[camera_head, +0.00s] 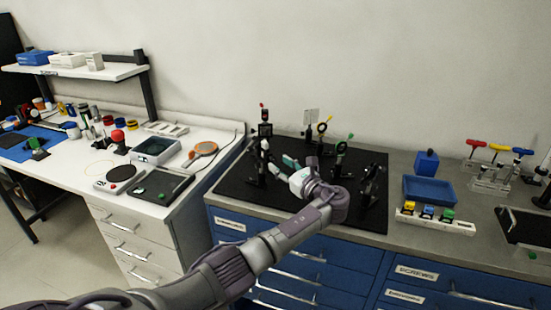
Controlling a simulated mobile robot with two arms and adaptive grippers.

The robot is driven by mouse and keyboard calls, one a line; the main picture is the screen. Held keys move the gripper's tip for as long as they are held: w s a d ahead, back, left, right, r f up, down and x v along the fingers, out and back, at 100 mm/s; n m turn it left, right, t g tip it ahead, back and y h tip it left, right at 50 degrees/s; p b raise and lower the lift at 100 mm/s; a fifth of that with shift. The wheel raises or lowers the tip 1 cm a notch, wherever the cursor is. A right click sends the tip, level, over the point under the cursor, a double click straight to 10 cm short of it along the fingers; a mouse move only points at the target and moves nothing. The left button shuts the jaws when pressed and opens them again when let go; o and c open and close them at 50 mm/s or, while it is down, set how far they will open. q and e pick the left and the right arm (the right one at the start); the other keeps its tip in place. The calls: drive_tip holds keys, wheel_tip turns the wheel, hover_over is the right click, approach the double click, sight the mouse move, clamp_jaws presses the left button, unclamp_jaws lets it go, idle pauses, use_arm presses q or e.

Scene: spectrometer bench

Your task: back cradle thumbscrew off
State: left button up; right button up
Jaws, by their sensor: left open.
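My left gripper (270,158) is open over the black breadboard (232,187), reaching in from the right side of my wrist toward the left. Its dark fingers are near a black post-mounted holder (265,130) with a red tip on top; I cannot tell whether they touch it. No cradle or thumbscrew can be made out clearly; they are too small or hidden behind my gripper and wrist. My right gripper is not in view.
A blue tray (430,190) and coloured blocks (428,212) lie to the right. A white bench (90,180) with tools stands left.

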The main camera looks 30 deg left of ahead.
sight(274, 160)
use_arm(q)
drive_tip(key=shift+x, duration=1.7)
clamp_jaws()
